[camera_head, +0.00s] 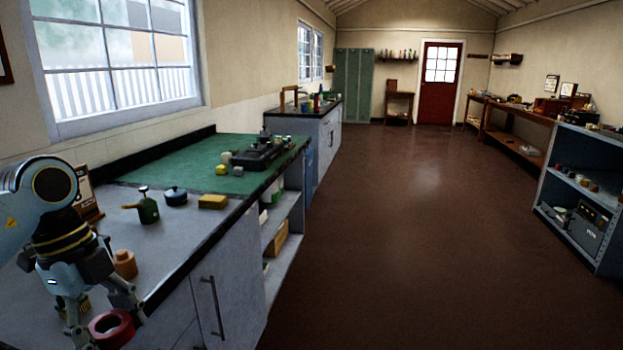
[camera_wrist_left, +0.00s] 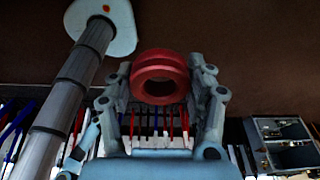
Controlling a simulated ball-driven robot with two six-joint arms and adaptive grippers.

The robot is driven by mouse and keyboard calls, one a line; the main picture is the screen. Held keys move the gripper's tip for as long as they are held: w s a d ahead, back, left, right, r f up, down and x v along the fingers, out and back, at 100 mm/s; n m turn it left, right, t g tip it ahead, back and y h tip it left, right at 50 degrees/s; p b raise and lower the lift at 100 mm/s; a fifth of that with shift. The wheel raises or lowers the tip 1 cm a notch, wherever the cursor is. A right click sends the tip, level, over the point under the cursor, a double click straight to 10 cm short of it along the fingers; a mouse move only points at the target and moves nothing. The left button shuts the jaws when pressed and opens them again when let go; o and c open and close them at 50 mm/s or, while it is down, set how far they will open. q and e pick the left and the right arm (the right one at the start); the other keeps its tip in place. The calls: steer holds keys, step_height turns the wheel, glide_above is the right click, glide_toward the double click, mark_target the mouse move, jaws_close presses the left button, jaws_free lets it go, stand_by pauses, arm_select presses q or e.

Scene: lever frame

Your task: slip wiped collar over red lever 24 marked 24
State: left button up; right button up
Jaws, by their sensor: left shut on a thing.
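The red collar (camera_head: 111,329) is a thick ring at the lower left of the head view, by the front edge of the bench. It also shows in the wrist view (camera_wrist_left: 160,77), with its hole facing the camera. My left gripper (camera_head: 102,322) is shut on it, a finger on each side, also seen in the wrist view (camera_wrist_left: 159,88). Behind the gripper in the wrist view stands a row of levers (camera_wrist_left: 25,118) in red, blue, white and black. No number 24 can be read, and the gripper hides part of the row. My right gripper is not in view.
An open grey box (camera_wrist_left: 282,142) is at the wrist view's right. The brown floor (camera_head: 410,220) is clear.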

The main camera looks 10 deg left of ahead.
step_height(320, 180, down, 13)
steer(key=b, duration=1.2)
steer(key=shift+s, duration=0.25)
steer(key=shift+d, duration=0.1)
